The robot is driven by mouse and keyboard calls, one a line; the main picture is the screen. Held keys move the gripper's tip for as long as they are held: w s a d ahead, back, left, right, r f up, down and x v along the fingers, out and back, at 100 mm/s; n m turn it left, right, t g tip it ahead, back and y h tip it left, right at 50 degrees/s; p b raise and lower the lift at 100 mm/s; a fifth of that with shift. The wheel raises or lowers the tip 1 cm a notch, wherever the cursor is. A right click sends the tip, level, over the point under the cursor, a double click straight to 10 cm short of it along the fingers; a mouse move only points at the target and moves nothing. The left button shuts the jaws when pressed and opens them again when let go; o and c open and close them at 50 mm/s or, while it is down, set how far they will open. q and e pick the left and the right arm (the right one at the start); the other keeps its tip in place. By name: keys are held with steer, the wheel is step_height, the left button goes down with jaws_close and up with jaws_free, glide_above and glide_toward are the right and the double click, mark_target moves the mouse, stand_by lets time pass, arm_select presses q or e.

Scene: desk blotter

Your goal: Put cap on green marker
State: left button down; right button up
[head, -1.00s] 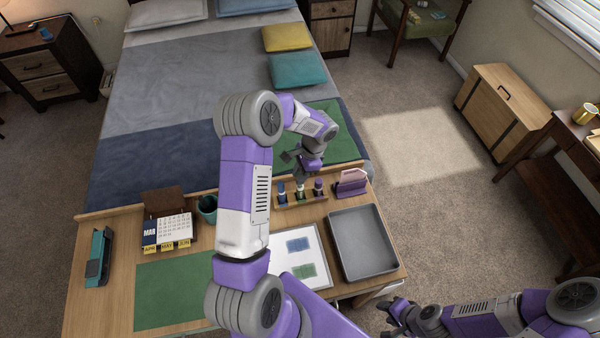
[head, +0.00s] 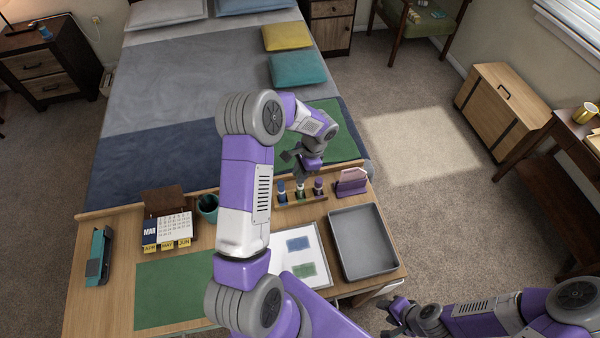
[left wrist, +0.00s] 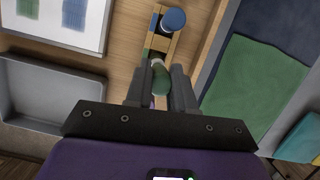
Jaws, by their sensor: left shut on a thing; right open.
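The wooden marker rack (head: 290,204) stands at the desk's far edge with a blue, a green and a purple marker upright in it. My left gripper (head: 301,177) is over the rack's middle, pointing down. In the left wrist view it is shut on a green cap (left wrist: 160,84). A small pale part (left wrist: 157,61) shows just beyond the cap, perhaps the green marker (head: 300,191). I cannot tell whether cap and marker touch. The blue marker (left wrist: 173,20) is beside them; the purple one is mostly hidden behind the fingers. My right gripper (head: 393,319) is open and empty, off the desk.
A pink and purple holder (head: 351,183) stands right of the rack. A grey tray (head: 363,242) and a white sheet with blue and green patches (head: 300,258) lie in front. A teal cup (head: 207,206) and a calendar (head: 167,230) are left. The green blotter (head: 172,292) is bare.

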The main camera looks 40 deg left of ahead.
arm_select(q)
steer(key=shift+f+b, duration=1.1)
steer(key=shift+f, duration=0.35)
stand_by(0.4)
steer(key=c, duration=0.9)
jaws_free()
steer(key=shift+r, duration=0.1)
steer(key=p+v, duration=0.1)
steer(key=v, duration=0.6)
steer(key=shift+w+r, duration=0.15)
